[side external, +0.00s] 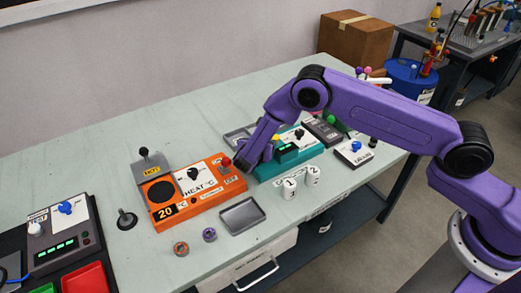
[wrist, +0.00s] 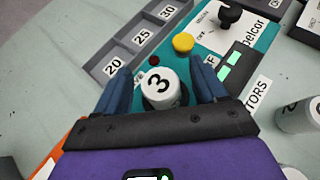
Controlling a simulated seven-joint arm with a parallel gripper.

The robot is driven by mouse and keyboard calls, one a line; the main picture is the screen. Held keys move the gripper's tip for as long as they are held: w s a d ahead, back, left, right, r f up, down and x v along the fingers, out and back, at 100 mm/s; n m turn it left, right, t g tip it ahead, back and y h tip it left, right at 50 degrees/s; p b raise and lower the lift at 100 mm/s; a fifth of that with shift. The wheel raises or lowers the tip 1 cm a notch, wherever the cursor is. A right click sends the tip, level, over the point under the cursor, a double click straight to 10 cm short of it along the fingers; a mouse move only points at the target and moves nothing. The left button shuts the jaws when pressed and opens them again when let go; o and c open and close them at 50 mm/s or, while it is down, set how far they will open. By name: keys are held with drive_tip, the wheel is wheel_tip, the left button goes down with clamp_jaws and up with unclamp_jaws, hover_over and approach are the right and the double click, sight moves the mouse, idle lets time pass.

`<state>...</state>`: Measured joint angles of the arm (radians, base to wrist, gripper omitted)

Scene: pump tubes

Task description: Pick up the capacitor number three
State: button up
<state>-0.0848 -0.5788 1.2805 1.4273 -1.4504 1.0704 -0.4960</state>
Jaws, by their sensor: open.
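Capacitor number three (wrist: 160,88) is a white cylinder with a black 3 on its top. It stands in a dark round seat at the teal device (wrist: 255,75). In the wrist view my gripper (wrist: 163,72) is open, with one blue finger on each side of the capacitor. I cannot tell whether the fingers touch it. In the side view my gripper (side external: 258,158) is low over the left end of the teal device (side external: 310,157) and hides the capacitor there.
White capacitors one (side external: 290,188) and two (side external: 312,176) stand on the table in front of the teal device. The orange heater (side external: 197,193) is close on the left. A grey tray with compartments marked 20, 25 and 30 (wrist: 130,45) lies behind. An empty metal tray (side external: 241,216) lies in front.

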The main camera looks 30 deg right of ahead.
drive_tip(key=shift+c, duration=0.3)
drive_tip(key=c, duration=1)
drive_tip(key=shift+r, duration=0.1)
drive_tip(key=shift+c, duration=0.2)
